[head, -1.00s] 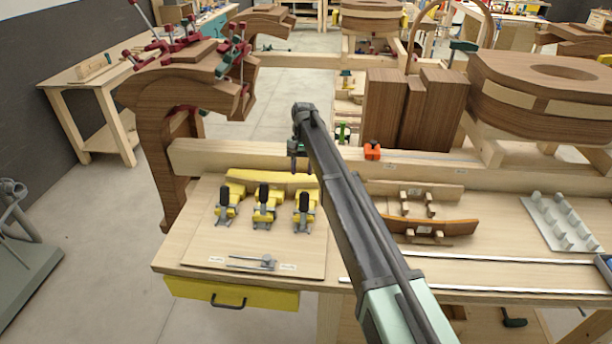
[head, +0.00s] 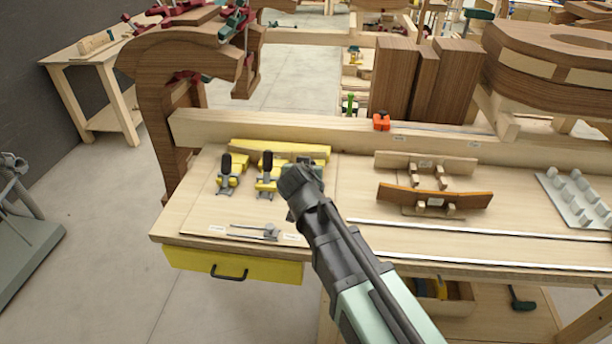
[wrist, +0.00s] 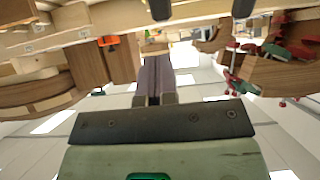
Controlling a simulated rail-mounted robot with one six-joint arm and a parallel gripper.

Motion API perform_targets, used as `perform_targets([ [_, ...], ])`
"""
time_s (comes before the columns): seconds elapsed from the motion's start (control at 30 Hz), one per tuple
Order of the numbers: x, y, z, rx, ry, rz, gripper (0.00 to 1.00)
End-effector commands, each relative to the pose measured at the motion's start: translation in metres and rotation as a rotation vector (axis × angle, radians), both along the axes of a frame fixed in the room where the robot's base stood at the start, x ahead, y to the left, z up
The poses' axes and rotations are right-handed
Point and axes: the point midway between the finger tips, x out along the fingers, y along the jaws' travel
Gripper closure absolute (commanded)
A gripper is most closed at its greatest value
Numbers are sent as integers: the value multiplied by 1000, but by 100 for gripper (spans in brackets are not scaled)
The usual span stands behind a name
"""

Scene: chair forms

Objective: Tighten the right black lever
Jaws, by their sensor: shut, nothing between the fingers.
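The left black lever (head: 227,164) and the middle black lever (head: 267,161) stand upright on their yellow-and-grey clamps on the board in the head view. The right black lever is hidden there behind my wrist. In the wrist view, two dark rounded shapes at the top edge look like lever handles, one near the centre (wrist: 160,9) and one to its right (wrist: 243,8). My gripper (wrist: 156,64) is shut and empty, its fingers pressed together. In the head view its fingertips are hidden behind my wrist, which is over the right clamp's place.
A small metal rod (head: 253,231) lies in front.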

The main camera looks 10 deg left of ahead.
Motion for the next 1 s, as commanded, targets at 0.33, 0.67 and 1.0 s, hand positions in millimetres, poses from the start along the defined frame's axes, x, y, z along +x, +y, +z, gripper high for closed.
perform_targets([
  [0.33, 67, 1, -48, -1, 1, -2, 100],
  [0.67, 95, 0, -61, 0, 1, 0, 100],
  [1.0, 98, 0, -63, -1, 1, -1, 100],
])
